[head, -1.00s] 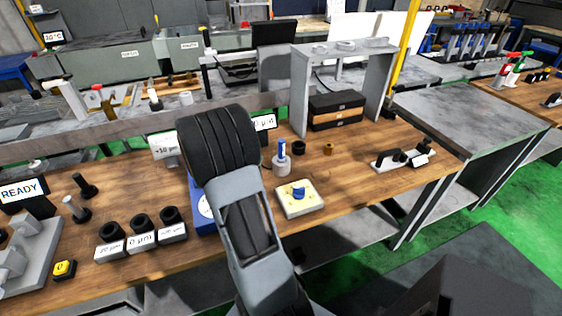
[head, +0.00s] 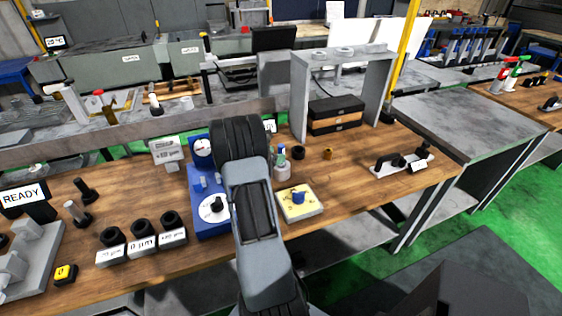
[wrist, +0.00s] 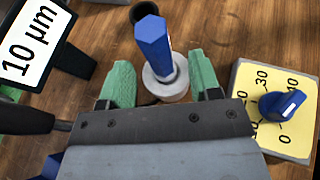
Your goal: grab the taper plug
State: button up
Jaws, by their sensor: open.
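The taper plug, which I take to be the blue hex-handled piece (wrist: 154,42), stands in a round grey base (wrist: 166,84) on the wooden bench. In the head view the plug (head: 281,152) shows just right of my arm, partly covered. My gripper (wrist: 161,76) is open, with one green finger on each side of the grey base in the wrist view. The plug's handle lies between and beyond the fingers, and nothing is held. In the head view my arm hides most of the gripper.
A yellow dial block (head: 299,203) with a blue knob stands close on the right. A blue gauge unit (head: 211,228) and a "10 µm" sign (wrist: 36,40) are on the left. A black ring (head: 298,153) and a brass piece (head: 329,154) sit behind.

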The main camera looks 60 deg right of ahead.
jog(key=shift+p+x, duration=0.4)
jog(key=shift+x, duration=1.6)
grip_shut()
jog(key=shift+w+r, duration=0.1)
jog(key=shift+r, duration=0.05)
